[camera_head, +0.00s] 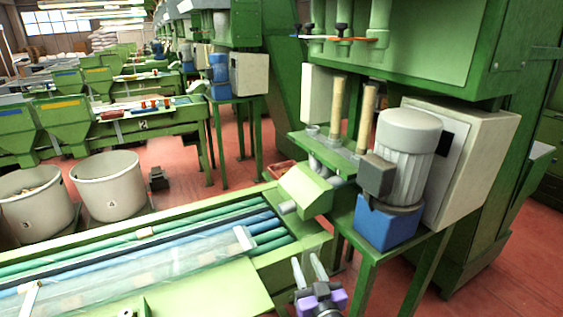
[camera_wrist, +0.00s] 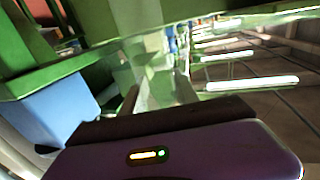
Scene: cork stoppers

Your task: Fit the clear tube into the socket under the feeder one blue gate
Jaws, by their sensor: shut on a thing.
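My gripper (camera_head: 309,268) is at the bottom of the head view, with two pale fingers pointing up past the front corner of the green conveyor. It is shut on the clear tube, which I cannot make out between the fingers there. In the wrist view a glassy, see-through surface (camera_wrist: 185,85), seemingly the tube, shows beyond the dark jaw edge. The blue gate (camera_head: 308,36) is at the left feeder nozzle (camera_head: 318,14). Below it a short grey socket (camera_head: 312,130) stands on the green bracket, left of two cork-coloured columns (camera_head: 338,105). My gripper is well below and in front of it.
An orange gate (camera_head: 352,39) sits at the other nozzles. A grey motor on a blue base (camera_head: 388,222) and a pale cabinet (camera_head: 470,165) stand right of the bracket. A sloped green hood (camera_head: 306,188) lies between my gripper and the socket. The conveyor (camera_head: 200,290) fills the lower left.

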